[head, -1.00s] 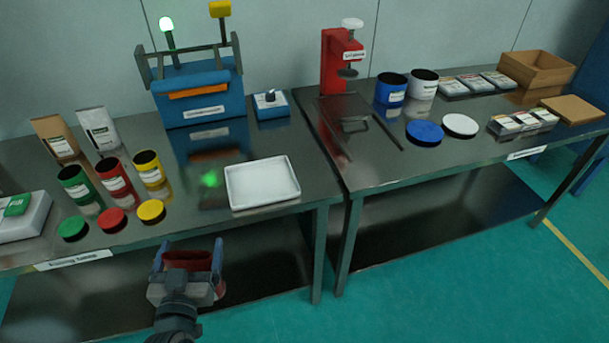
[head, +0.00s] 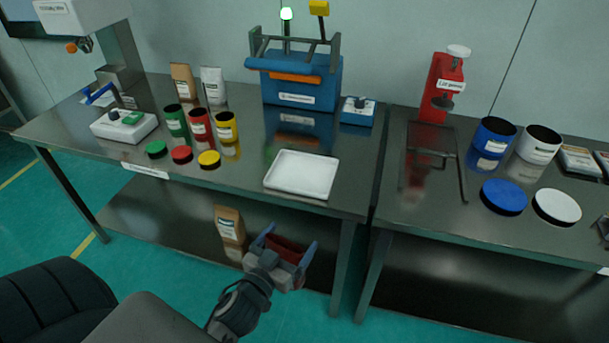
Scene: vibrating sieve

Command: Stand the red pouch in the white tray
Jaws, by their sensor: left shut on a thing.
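My left gripper (head: 287,249) is shut on the red pouch (head: 284,246). It holds the pouch in front of the table's front edge, below the tabletop level, and its two fingers hide part of the pouch. The white tray (head: 302,174) is empty and lies flat near the table's front right corner, above and beyond the gripper in the picture. The pouch is apart from the tray. My right gripper is not in view.
Green, red and yellow cans with matching lids (head: 182,154) stand left of the tray. The blue sieve machine (head: 300,85) stands behind it. A brown pouch (head: 229,224) shows below the tabletop. A second table (head: 440,215) stands to the right, across a narrow gap.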

